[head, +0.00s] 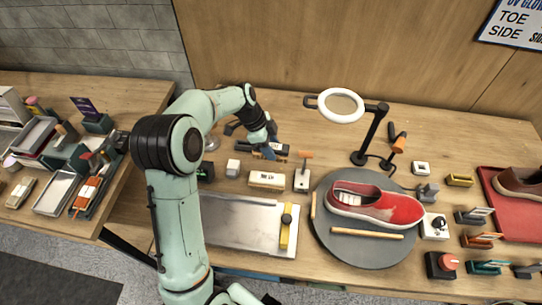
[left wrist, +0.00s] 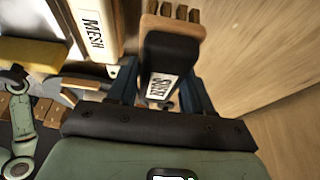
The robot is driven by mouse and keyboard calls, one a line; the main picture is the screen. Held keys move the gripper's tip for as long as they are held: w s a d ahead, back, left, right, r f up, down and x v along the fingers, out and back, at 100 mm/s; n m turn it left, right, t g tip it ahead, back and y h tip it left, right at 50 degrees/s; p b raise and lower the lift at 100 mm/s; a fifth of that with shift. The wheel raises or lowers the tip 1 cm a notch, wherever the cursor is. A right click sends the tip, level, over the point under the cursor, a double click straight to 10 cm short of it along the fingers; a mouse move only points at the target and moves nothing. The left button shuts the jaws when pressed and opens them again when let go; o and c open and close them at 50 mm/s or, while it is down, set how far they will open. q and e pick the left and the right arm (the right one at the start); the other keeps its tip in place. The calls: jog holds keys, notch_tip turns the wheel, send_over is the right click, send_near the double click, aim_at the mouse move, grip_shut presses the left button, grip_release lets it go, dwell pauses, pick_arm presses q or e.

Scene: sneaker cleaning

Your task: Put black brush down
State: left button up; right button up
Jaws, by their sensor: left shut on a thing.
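The black brush (head: 277,148) is at the back of the workbench in the head view. My left gripper (head: 268,141) reaches it from the left arm and is over it. In the left wrist view the black brush (left wrist: 165,58), with a wooden end and a white label, sits between the fingers of my left gripper (left wrist: 158,92). The gripper is shut on it. I cannot tell whether the brush touches the surface below. My right gripper is not in view.
A cream block (head: 267,180) and a grey tray (head: 240,222) lie in front. A red sneaker (head: 385,205) sits on a round dark turntable (head: 365,250). A magnifier lamp (head: 341,104) stands to the right. In the wrist view, a "MESH" item (left wrist: 94,28) is close beside the brush.

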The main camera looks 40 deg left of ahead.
pick_arm(q)
notch_tip(320, 180, down, 5)
jog(key=shift+f, duration=0.1)
dwell(0.3)
jog(key=o, duration=1.3)
jog(key=v, duration=1.2)
jog(key=shift+w+a, duration=0.3)
jog(key=shift+a, duration=0.1)
jog(key=shift+s+a+r, duration=0.1)
jog(key=shift+s+r, duration=0.05)
jog(key=shift+r, duration=0.4)
